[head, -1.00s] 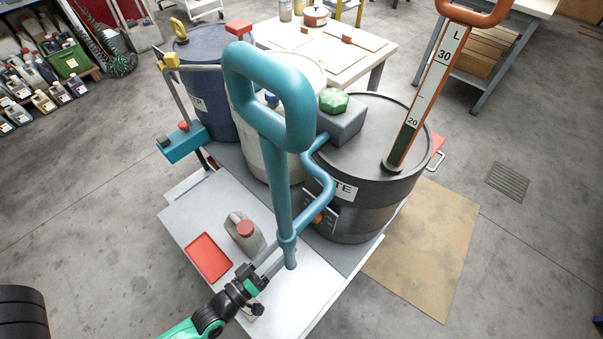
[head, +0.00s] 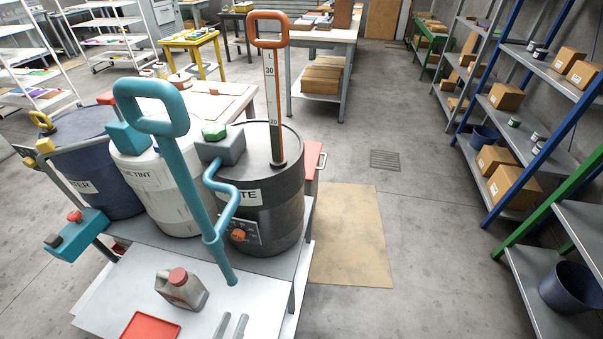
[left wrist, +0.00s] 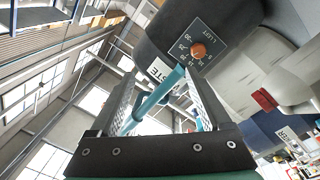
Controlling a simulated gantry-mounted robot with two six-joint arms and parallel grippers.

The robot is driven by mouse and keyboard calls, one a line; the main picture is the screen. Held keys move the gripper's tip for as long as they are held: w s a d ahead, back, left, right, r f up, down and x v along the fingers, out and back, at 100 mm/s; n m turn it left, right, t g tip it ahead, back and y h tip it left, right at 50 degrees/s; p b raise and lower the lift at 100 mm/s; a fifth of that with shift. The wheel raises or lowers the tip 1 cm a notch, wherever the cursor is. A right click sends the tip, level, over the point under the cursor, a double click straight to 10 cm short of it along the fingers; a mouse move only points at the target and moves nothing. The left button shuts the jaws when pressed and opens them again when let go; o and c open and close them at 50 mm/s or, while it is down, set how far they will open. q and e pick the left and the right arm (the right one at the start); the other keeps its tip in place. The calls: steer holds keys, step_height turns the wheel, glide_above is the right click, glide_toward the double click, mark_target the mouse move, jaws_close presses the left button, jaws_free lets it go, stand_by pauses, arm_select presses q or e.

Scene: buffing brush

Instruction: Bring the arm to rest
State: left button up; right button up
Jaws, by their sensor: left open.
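My left gripper (head: 232,325) shows at the bottom edge of the head view as two grey fingertips with a gap between them. It is open and empty, over the white bench top in front of the teal pump (head: 178,180). In the left wrist view its two fingers (left wrist: 158,82) stand apart. The teal pipe (left wrist: 155,97) shows in the gap beyond them, and I see no contact. The rest of my left arm is out of the head view. My right gripper does not show.
A grey jug (head: 182,290) and a red tray (head: 150,328) sit on the bench (head: 100,300). Behind stand a dark drum (head: 270,215), a white drum (head: 150,195) and a blue drum (head: 95,175).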

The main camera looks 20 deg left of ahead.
arm_select(q)
steer(key=w+d+r+m+t+h, duration=0.15)
steer(key=w+r, duration=0.35)
steer(key=r, duration=0.5)
steer(key=w+d+r+m+t+h, duration=0.1)
steer(key=w+r+m+t, duration=0.3)
steer(key=r, duration=0.7)
steer(key=w+d+r+m+g+h, duration=0.1)
steer(key=w+r, duration=0.5)
steer(key=r, duration=0.4)
steer(key=s+d+r+m+t, duration=0.15)
steer(key=s+r, duration=0.35)
steer(key=r, duration=1)
steer(key=s+a+r+m+t, duration=0.1)
steer(key=s+r+m+t, duration=0.3)
steer(key=r, duration=1)
step_height(320, 180, up, 48)
steer(key=n+g+p, duration=0.1)
steer(key=p, duration=4.8)
steer(key=shift+d+f+h, duration=0.15)
steer(key=shift+d+h, duration=0.1)
steer(key=shift+h, duration=0.1)
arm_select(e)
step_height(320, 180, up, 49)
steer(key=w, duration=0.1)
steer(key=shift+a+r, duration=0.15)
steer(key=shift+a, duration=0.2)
